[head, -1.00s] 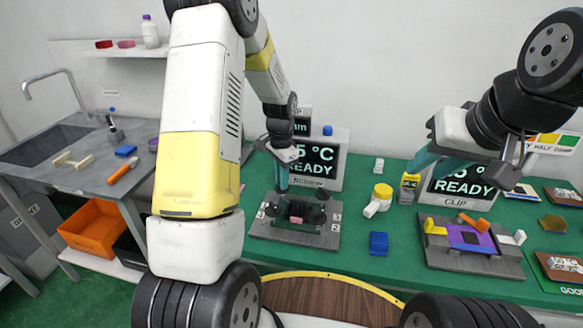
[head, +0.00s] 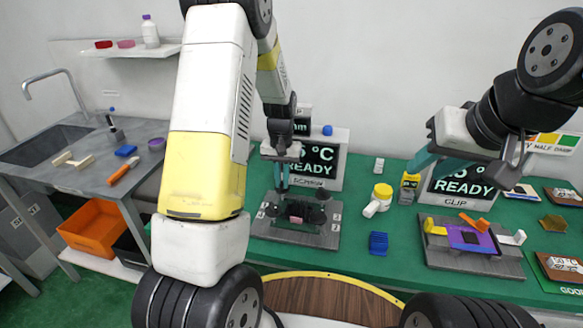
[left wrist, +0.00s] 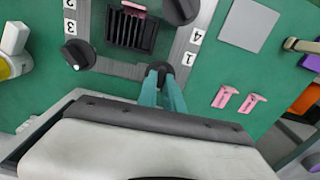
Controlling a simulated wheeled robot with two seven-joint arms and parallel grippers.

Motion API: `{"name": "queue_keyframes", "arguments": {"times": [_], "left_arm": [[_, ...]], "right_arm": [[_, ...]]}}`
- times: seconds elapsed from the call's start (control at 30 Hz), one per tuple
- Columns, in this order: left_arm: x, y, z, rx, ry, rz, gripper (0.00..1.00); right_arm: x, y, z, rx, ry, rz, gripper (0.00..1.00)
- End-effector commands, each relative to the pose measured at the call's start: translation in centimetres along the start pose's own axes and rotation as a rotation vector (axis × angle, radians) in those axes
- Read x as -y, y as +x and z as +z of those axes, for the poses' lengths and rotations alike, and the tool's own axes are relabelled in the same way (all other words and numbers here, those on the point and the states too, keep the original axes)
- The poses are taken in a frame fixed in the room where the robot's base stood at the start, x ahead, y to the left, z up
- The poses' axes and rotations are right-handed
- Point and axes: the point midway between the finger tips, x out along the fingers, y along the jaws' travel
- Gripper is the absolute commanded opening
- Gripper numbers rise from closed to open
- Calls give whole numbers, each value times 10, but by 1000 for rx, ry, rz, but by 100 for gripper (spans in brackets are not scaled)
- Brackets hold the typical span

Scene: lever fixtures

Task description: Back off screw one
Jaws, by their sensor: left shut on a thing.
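The screw fixture (head: 262,229) is a grey plate with a dark ribbed block, a pink piece and several black knobs, below a "READY" screen. In the left wrist view, its frame (left wrist: 120,68) carries number labels. Screw one (left wrist: 163,67) is the black knob nearest the label "1"; the fingers partly hide it. My left gripper (left wrist: 160,84) is shut on this knob from above. In the head view my left gripper (head: 281,178) points down at the fixture's left side. My right gripper (head: 425,145) is open and empty, raised above the table at the right.
A clip fixture (head: 440,260) with a purple part stands on the green table at the right. A yellow-capped white bottle (head: 378,200) and a blue ribbed block (head: 378,243) lie between the fixtures. Pink keys (left wrist: 222,97) lie beside the screw fixture.

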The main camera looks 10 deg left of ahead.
Motion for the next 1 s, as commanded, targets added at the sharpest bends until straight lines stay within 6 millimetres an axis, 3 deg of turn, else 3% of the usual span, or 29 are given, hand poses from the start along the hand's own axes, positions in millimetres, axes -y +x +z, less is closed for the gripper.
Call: {"name": "queue_keyframes", "arguments": {"times": [1.0], "left_arm": [[0, -1, -1, -2, -963, 1, 0]], "right_arm": [[0, 0, 0, 0, 0, 0, 33]]}}
